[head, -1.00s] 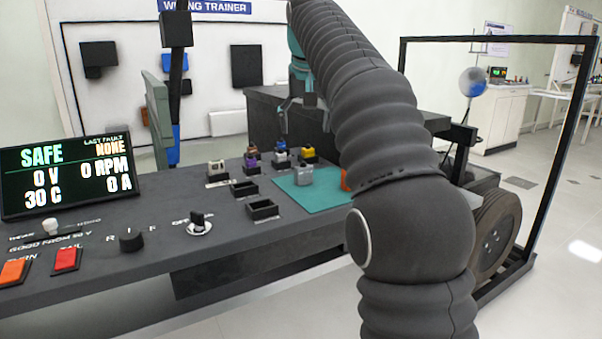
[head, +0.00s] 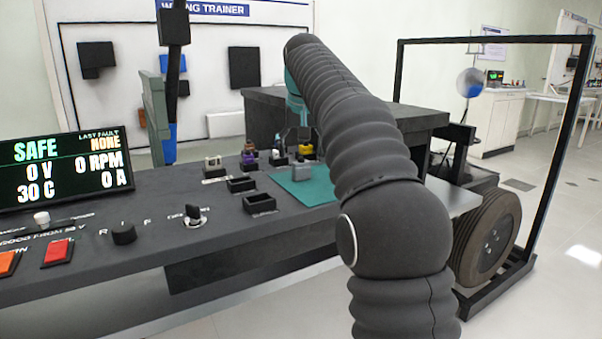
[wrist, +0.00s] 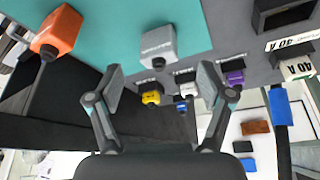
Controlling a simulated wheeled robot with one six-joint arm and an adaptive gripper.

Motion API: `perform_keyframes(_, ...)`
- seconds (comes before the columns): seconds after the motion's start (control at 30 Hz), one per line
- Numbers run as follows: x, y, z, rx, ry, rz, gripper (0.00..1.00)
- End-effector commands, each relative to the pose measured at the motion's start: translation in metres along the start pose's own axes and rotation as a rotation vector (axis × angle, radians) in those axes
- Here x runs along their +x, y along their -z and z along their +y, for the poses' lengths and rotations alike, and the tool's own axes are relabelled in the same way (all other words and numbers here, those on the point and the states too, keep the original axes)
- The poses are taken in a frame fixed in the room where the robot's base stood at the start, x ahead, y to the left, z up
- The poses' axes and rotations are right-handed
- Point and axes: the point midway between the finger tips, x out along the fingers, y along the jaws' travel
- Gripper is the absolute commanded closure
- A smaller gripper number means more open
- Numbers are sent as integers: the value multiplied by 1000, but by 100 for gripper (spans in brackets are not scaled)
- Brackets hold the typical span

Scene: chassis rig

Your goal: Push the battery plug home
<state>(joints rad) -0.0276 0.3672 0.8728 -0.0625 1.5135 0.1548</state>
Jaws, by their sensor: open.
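A grey block-shaped plug (head: 300,172) stands on the teal mat (head: 322,187) in the head view; it also shows in the wrist view (wrist: 159,45). An orange plug (wrist: 57,32) stands on the mat at upper left in the wrist view; my arm hides it in the head view. Yellow (wrist: 151,97), white-and-blue (wrist: 187,90) and purple (wrist: 235,78) plugs sit in a row on the bench. I cannot tell which is the battery plug. My gripper (wrist: 162,85) is open and empty, its fingers spread, with the row beyond them. In the head view it hangs behind the row (head: 298,138).
Two empty black trays (head: 262,204) (head: 241,184) sit left of the mat. A selector knob (head: 194,215), red button (head: 57,252) and display reading SAFE, 0 V (head: 50,165) are further left. A dark box (head: 345,105) stands behind; a wheel (head: 488,238) is at right.

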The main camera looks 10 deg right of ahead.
Motion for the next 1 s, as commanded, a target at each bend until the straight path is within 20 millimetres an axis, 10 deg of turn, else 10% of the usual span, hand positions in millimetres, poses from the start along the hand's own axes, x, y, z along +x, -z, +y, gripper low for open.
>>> perform_keyframes(0.5,42,3,1,0,0,0,20)
perform_keyframes(0.8,42,3,1,0,0,0,85)
perform_keyframes(1.0,42,3,1,0,0,0,85)
